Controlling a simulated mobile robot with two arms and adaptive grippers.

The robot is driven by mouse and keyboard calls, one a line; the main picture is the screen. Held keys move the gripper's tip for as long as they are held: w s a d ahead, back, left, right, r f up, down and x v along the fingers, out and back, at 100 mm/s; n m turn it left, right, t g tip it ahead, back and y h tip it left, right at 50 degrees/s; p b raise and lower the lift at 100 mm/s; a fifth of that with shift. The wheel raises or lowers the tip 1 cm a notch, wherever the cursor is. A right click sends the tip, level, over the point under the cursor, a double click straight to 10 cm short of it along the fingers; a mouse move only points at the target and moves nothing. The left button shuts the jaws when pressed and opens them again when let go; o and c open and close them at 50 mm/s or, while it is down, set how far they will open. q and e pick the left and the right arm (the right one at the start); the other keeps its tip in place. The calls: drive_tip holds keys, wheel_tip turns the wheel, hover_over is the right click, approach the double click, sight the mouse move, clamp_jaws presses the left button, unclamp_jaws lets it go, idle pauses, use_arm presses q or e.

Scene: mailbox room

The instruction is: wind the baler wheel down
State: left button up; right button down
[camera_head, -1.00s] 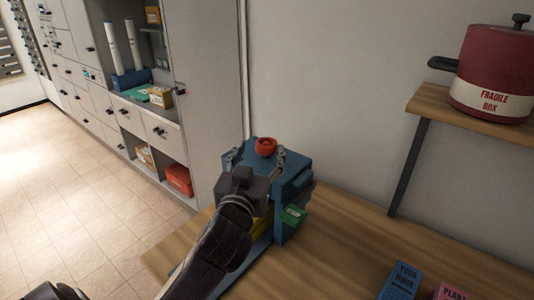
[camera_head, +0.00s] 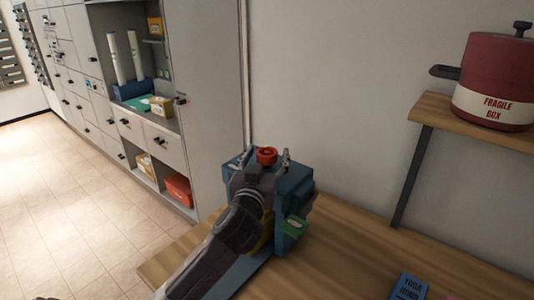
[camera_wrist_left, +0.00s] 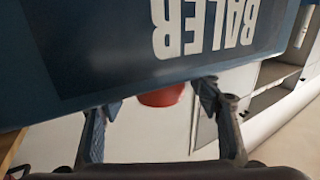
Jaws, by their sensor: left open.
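The blue baler (camera_head: 296,180) stands on the wooden table against the wall. Its red wheel (camera_head: 266,156) sits on top. My left gripper (camera_head: 264,160) is open, with one finger on each side of the wheel in the head view. In the left wrist view the baler's face with the upside-down word BALER (camera_wrist_left: 205,25) fills the top. The red wheel (camera_wrist_left: 162,95) shows between the open fingers (camera_wrist_left: 160,112), partly hidden behind the baler's edge. I cannot tell whether the fingers touch it. My right gripper is not in view.
A green item (camera_head: 295,226) sits at the baler's right side. A blue box (camera_head: 409,287) lies at the table's front right. A red pot-like box (camera_head: 497,82) stands on a wall shelf. Cabinets (camera_head: 150,130) line the left. The table's middle right is clear.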

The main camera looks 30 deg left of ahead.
use_arm(q)
drive_tip(key=c, duration=1.2)
